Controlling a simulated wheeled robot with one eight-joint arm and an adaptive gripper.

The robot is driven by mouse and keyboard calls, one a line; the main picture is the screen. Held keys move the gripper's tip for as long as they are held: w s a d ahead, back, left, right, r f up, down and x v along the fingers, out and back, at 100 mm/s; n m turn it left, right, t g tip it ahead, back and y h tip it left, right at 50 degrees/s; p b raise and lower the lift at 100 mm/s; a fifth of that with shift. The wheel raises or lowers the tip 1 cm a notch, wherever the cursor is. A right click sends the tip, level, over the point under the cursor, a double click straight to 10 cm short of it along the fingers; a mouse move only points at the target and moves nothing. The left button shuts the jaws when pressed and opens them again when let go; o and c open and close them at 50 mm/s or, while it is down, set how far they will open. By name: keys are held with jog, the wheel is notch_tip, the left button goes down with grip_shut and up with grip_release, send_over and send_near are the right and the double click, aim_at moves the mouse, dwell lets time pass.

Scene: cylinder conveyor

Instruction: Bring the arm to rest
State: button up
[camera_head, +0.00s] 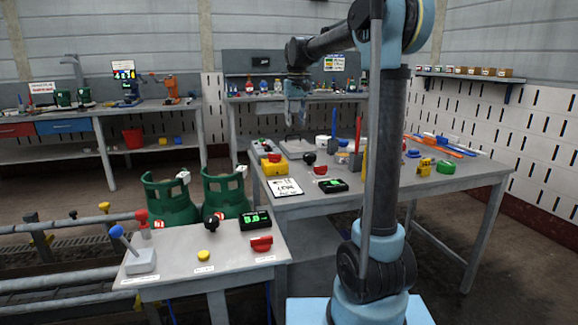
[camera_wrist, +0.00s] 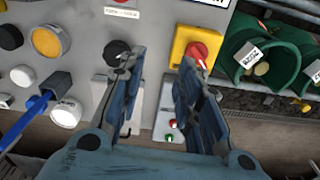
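My arm rises at the right of the head view, bends over at the top and reaches left. My gripper (camera_head: 295,112) hangs pointing down over the back of the middle table (camera_head: 330,208). In the wrist view my gripper (camera_wrist: 163,60) has its two blue fingers spread apart, with nothing held between them. The fingers hide parts of the panel.
Several tools and loose parts crowd the middle table. A workbench (camera_head: 80,113) stands at the left.

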jog(key=s+d+f, duration=0.3)
jog(key=s+d, duration=0.1)
jog(key=s, duration=0.3)
jog(key=s+d+f+m, duration=0.1)
jog(key=s+d+f, duration=0.1)
jog(key=s+d, duration=0.35)
jog(key=s+d+f, duration=0.2)
jog(key=s+f, duration=0.1)
jog(key=s, duration=0.6)
jog(key=s+d+f, duration=0.2)
jog(key=s+f, duration=0.7)
jog(key=s+d+f+m+t, duration=0.1)
jog(key=s+d+f, duration=0.2)
jog(key=s+f, duration=0.6)
jog(key=shift+s+f+t, duration=0.3)
jog(key=shift+s+f, duration=0.05)
jog(key=shift+s, duration=0.05)
jog(key=shift+d, duration=0.1)
jog(key=shift+w+f, duration=0.2)
jog(key=shift+w, duration=0.3)
